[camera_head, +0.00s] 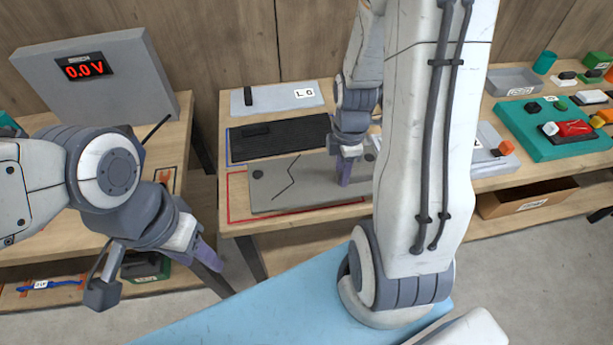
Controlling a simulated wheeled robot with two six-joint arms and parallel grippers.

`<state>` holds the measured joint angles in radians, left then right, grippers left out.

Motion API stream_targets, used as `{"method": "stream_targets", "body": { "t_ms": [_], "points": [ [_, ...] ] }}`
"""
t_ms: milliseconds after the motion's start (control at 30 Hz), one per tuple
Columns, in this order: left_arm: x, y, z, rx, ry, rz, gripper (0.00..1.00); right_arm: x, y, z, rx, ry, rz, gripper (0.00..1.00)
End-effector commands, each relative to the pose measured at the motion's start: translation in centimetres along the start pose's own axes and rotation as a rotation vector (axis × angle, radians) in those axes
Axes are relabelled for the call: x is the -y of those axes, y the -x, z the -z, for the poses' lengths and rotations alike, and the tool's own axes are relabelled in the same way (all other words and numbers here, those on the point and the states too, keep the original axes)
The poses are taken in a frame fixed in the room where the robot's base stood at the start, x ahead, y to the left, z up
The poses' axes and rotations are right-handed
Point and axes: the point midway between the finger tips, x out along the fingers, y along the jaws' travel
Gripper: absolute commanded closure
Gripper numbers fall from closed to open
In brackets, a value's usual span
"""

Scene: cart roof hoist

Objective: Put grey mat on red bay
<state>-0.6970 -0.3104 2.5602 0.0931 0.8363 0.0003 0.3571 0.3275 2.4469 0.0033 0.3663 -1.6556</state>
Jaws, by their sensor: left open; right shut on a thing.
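The grey mat (275,191) is a flat grey panel with a dark crack-like line and a small dark spot at its left. It lies over the red bay (231,202), whose red outline shows along the left and front edges. I cannot tell whether the mat touches the table. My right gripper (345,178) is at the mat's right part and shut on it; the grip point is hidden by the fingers. My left gripper (208,260) is open and empty, low at the left, in front of the gap between the tables.
A black mat with a handle (290,138) lies in the blue-outlined bay just behind. A voltage display box (100,85) stands left. My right arm hides the table's middle.

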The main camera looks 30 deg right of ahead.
Motion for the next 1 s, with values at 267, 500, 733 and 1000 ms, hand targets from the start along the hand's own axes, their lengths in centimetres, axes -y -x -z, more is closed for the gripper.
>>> {"method": "stream_targets", "body": {
  "t_ms": [267,500,733,1000],
  "points": [
    [-0.1,1.3,0.1,0.0,0.001,0.0,0.5,-3.4,-3.3,4.7,0.0,0.003,0.001,1.0],
    [-0.1,1.6,0.1,0.0,0.001,0.0,0.5,-4.4,-4.6,5.9,0.0,-0.003,0.0,1.0],
    [-0.2,2.3,0.1,0.0,0.001,0.0,0.5,-4.4,-7.4,5.8,0.0,-0.006,0.003,1.0],
    [-0.2,2.4,0.1,0.0,0.001,0.0,0.5,-4.5,-8.4,5.8,0.0,-0.005,-0.003,1.0]
  ]
}}
